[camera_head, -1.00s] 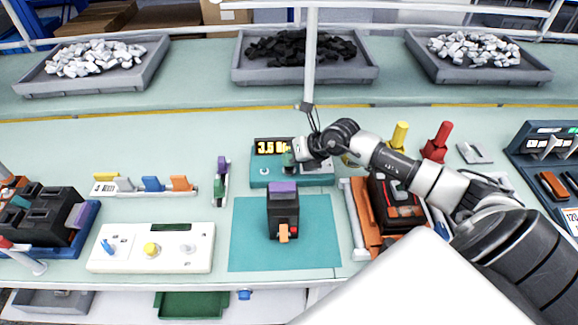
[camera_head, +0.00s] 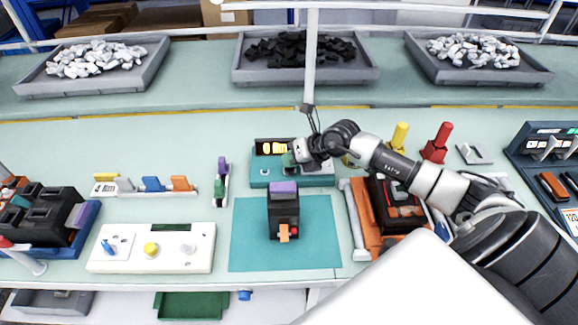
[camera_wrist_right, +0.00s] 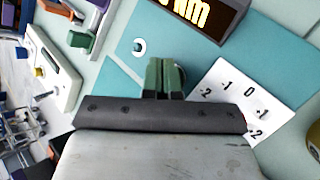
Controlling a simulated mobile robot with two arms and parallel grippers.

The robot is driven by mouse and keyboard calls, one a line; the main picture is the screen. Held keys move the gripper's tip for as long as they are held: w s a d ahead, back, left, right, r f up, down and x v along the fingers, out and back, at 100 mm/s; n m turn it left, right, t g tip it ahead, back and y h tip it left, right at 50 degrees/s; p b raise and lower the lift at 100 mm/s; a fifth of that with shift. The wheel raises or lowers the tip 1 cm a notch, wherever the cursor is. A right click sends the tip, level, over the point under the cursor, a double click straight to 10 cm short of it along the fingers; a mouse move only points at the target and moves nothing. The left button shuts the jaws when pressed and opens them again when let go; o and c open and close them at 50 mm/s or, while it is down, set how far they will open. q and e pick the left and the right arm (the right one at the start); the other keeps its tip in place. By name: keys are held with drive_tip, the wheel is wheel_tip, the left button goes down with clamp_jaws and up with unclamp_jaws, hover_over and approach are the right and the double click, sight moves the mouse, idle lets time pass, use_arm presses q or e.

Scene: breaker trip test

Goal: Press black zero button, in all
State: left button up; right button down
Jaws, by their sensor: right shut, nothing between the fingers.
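The teal tester (camera_head: 318,181) stands behind the teal mat, with a dark display (camera_head: 271,147) lit in yellow; its digits look like zeros, partly covered. It also shows in the wrist view (camera_wrist_right: 185,28), where the display (camera_wrist_right: 190,12) ends in "Nm". A white scale plate (camera_wrist_right: 232,92) marked -2 to +2 lies beside the fingers. My right gripper (camera_head: 289,160) is shut and empty, with its green fingertips (camera_wrist_right: 163,64) low over the tester's face. I see no black zero button; the fingers may hide it. I cannot tell whether they touch the face. My left gripper is out of view.
A black breaker (camera_head: 283,214) with a purple top stands on the teal mat (camera_head: 250,250). A white box with knobs (camera_head: 185,261) is at the left. An orange fixture (camera_head: 362,225) and yellow and red posts (camera_head: 437,150) stand right, near my arm.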

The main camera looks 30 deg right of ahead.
drive_tip(key=shift+r+p, duration=0.35)
drive_tip(key=shift+p, duration=0.35)
drive_tip(key=shift+r, duration=0.2)
drive_tip(key=shift+r+p, duration=2.05)
drive_tip(key=shift+r, duration=0.5)
